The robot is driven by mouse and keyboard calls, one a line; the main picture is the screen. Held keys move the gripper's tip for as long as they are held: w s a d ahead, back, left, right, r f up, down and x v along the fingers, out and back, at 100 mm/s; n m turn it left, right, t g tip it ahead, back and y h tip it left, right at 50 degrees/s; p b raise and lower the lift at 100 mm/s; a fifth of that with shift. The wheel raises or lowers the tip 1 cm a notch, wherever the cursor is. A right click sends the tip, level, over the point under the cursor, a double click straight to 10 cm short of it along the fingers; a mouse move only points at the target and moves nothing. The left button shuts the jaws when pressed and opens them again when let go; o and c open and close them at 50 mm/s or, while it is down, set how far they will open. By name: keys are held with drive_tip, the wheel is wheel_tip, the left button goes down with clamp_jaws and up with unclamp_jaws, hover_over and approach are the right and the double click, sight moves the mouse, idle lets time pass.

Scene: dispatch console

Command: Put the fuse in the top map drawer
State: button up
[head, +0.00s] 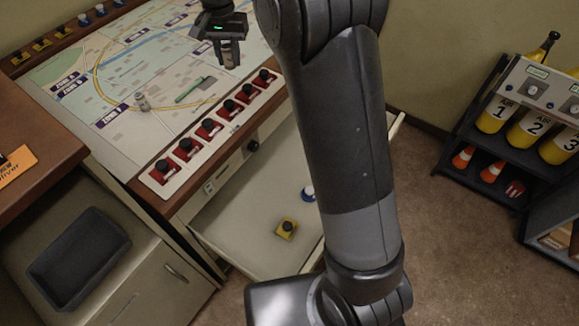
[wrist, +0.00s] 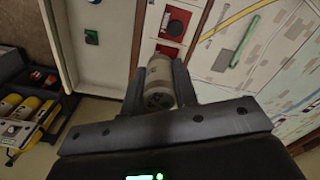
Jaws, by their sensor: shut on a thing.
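My gripper (head: 230,57) is shut on the fuse, a short grey-beige cylinder. In the wrist view the fuse (wrist: 158,82) sits between the two fingers, its dark ringed end facing the camera. In the head view the fuse (head: 232,60) hangs below the gripper, over the far right part of the map table (head: 75,68). An open map drawer (head: 235,218) extends from under the table's front edge. My arm hides part of the drawer.
Red switches (head: 211,127) line the table's front strip. A dark bin (head: 78,258) is at lower left. A rack with yellow cylinders (head: 527,126) stands at right.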

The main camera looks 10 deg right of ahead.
drive_tip(key=s+d+m, duration=0.2)
drive_tip(key=s+d, duration=0.3)
drive_tip(key=d, duration=0.5)
drive_tip(key=s+d+f+m, duration=0.1)
drive_tip(key=s+d+m, duration=0.1)
drive_tip(key=s+d, duration=0.5)
drive_tip(key=s+d+m, duration=0.2)
drive_tip(key=s+d, duration=0.1)
drive_tip(key=d, duration=0.9)
hover_over(303, 174)
wheel_tip(303, 174, down, 39)
drive_tip(key=shift+s+d+r, duration=0.1)
drive_tip(key=shift+r, duration=0.05)
drive_tip(key=shift+f, duration=2.1)
